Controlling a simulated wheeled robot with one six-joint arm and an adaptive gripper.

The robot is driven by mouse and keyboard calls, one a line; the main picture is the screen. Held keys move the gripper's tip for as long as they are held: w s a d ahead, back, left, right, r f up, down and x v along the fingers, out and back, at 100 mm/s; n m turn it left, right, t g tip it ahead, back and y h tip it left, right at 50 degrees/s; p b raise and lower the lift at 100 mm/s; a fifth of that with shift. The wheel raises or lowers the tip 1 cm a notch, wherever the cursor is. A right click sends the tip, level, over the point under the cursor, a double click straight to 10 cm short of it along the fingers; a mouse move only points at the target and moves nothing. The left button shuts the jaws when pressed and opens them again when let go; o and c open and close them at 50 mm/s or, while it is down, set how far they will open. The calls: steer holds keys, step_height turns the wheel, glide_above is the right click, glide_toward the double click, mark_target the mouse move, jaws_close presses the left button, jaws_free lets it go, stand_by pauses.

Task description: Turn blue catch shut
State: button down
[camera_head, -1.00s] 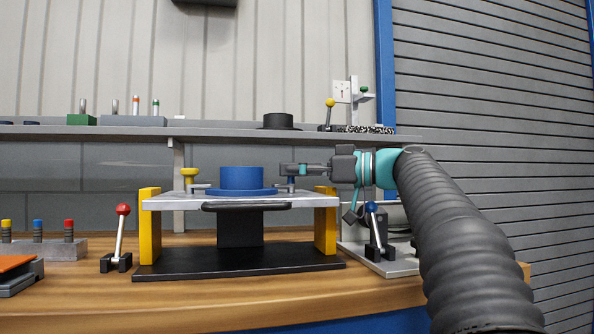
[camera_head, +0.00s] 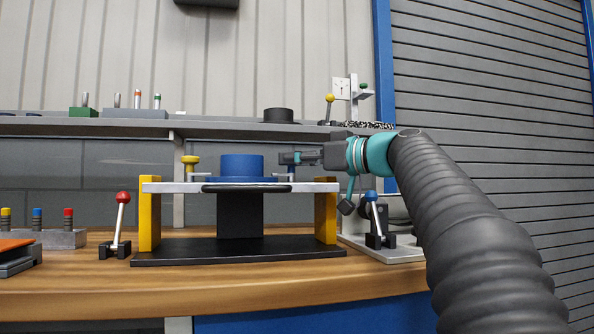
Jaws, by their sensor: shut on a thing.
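A light plate (camera_head: 170,187) lies across two yellow uprights and carries a blue round part (camera_head: 241,168) at its middle. The blue catch (camera_head: 291,174) stands on the plate just right of this part, with its top partly hidden by my gripper. My gripper (camera_head: 291,159) reaches in from the right, level, and is shut on the top of the blue catch. The catch's exact turn angle is hard to tell. A yellow catch (camera_head: 190,165) stands on the plate's left side.
A red-knobbed lever (camera_head: 121,220) stands left of the stand, and a blue-knobbed lever (camera_head: 373,215) stands to the right, below my arm. A dark handle bar (camera_head: 247,188) runs along the plate's front. A shelf (camera_head: 225,129) with several parts is behind.

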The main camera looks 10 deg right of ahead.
steer(key=c, duration=0.8)
jaws_free()
steer(key=v, duration=1.2)
